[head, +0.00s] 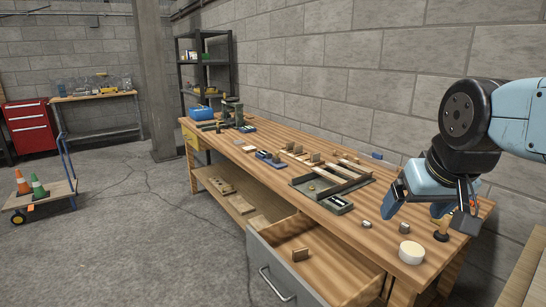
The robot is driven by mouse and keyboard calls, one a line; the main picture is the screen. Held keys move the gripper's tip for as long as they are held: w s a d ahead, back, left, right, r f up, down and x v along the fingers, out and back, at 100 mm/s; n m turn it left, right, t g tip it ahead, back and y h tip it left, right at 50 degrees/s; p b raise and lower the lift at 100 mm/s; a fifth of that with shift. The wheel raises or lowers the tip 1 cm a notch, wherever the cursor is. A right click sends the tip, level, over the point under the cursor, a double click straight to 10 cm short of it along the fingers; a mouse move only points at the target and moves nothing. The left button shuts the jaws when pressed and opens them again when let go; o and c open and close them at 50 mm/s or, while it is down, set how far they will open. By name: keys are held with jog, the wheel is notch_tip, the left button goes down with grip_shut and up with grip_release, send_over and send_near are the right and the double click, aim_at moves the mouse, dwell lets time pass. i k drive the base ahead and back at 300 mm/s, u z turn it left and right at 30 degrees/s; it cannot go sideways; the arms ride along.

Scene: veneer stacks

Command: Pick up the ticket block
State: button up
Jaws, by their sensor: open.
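I cannot tell for certain which thing is the ticket block. A small dark flat block with a pale top (338,204) lies on the workbench near its front edge, just before the shallow tray. A small brown block (301,254) stands in the open drawer. My gripper (420,213) is over the right end of the bench, pointing down, with its blue fingers apart. I see nothing held between them. It is to the right of the dark block and well apart from it.
A dark tray (297,184) with wooden strips lies mid-bench. A white round tub (411,252), a small dark-based wooden-handled thing (441,232) and small metal pieces (366,225) lie near my gripper. The grey-fronted drawer (275,268) juts out. Several small items crowd the far bench.

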aim_at(248, 149)
jog(key=u, duration=0.1)
jog(key=k, duration=0.5)
jog(key=u, duration=1.2)
jog(key=i, duration=3.6)
jog(key=z, duration=0.05)
